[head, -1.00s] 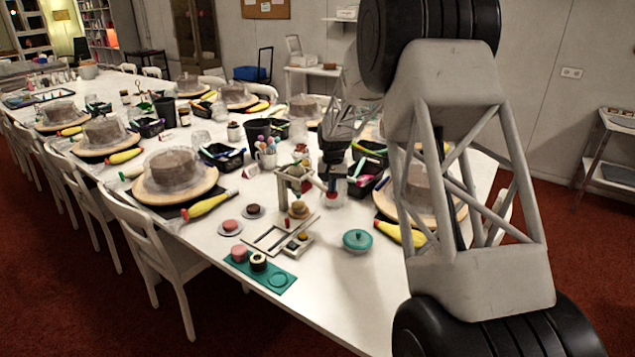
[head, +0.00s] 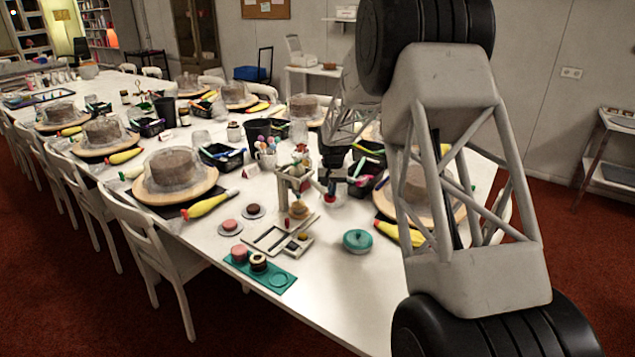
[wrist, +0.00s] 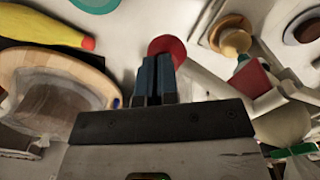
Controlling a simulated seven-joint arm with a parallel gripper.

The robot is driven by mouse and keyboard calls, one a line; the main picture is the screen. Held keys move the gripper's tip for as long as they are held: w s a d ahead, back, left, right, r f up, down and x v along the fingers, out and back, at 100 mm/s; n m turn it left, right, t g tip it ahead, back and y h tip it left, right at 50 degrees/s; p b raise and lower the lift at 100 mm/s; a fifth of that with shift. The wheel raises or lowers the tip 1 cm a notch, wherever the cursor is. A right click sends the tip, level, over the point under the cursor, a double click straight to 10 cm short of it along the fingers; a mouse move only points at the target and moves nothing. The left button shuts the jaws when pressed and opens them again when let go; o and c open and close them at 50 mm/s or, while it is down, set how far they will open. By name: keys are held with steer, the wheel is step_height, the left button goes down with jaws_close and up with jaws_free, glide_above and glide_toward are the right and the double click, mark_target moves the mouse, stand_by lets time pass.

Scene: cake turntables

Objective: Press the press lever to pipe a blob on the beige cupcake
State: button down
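The off-white press (head: 281,187) stands on the table in the middle of the head view. The beige cupcake (head: 299,210) sits under it on a small holder; it also shows in the wrist view (wrist: 235,41). A pale bar, seemingly the press lever (wrist: 203,78), runs to a round red knob (wrist: 168,47) in the wrist view. My gripper (wrist: 156,62) has its two blue fingers close together, with their tips right at the knob. I cannot tell whether they touch it. In the head view my gripper (head: 332,182) is small, beside the press's right side.
A teal tray (head: 238,268) with a pink and a dark cupcake is in front. Pink and dark rounds sit on small plates at left. Covered cakes on turntables and yellow piping bags line the table.

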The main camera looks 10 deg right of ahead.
steer(key=shift+f, duration=0.8)
steer(key=shift+r, duration=0.15)
stand_by(5.4)
step_height(320, 180, up, 9)
stand_by(0.7)
